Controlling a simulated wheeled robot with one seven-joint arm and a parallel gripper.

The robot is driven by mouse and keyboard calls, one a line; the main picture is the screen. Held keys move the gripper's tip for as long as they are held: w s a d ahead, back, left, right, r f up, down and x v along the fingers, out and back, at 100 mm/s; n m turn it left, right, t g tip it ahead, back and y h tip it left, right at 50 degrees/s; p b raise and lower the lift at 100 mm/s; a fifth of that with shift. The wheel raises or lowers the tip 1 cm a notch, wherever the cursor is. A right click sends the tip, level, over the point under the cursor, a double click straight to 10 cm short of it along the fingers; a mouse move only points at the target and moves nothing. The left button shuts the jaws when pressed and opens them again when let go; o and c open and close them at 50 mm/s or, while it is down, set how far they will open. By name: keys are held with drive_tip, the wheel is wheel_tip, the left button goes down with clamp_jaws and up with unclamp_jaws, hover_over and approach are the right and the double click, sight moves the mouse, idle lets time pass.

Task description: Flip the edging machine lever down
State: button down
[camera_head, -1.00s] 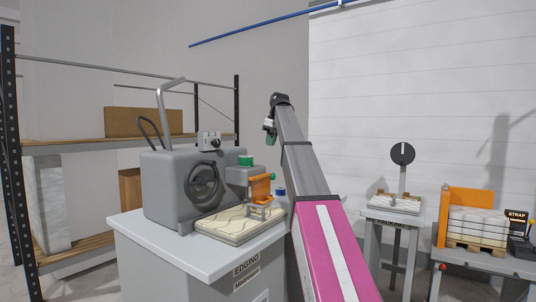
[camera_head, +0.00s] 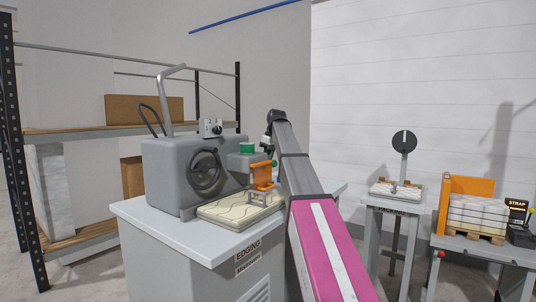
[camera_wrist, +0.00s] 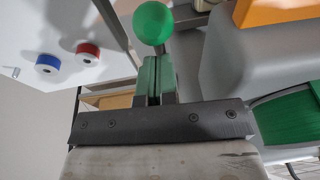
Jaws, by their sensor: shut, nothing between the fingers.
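The grey edging machine (camera_head: 165,170) stands on a light cabinet marked EDGING. A green ball knob (camera_head: 274,163), which looks like the lever's end, shows beside the machine's orange part (camera_head: 262,178). In the wrist view the green knob (camera_wrist: 152,23) is just beyond my fingertips, and a short grey rod (camera_wrist: 185,17) runs from it to the right. My gripper (camera_wrist: 155,62) has its green fingers shut with nothing between them. The fingers point at the knob; I cannot tell whether they touch it. In the head view my gripper (camera_head: 268,152) is small and partly hidden by my arm.
A patterned quilt pad (camera_head: 238,210) lies in front of the machine. A blue spool (camera_wrist: 47,63) and a red spool (camera_wrist: 87,52) show left in the wrist view. Shelving (camera_head: 75,130) is at left; a strapping table (camera_head: 490,252) is at right.

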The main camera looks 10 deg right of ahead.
idle(0.3)
drive_tip(key=shift+s+d+f+t+y, duration=0.15)
drive_tip(key=shift+s+f+t+y, duration=0.1)
drive_tip(key=shift+f+t+y, duration=0.3)
drive_tip(key=shift+s+d+f+t+y, duration=0.2)
drive_tip(key=shift+f+t+y, duration=0.25)
drive_tip(key=shift+t+y, duration=0.15)
drive_tip(key=shift+f+t+y, duration=0.45)
drive_tip(key=shift+f+y, duration=0.1)
drive_tip(key=shift+f, duration=0.1)
drive_tip(key=shift+d+f, duration=0.1)
drive_tip(key=shift+f, duration=1.35)
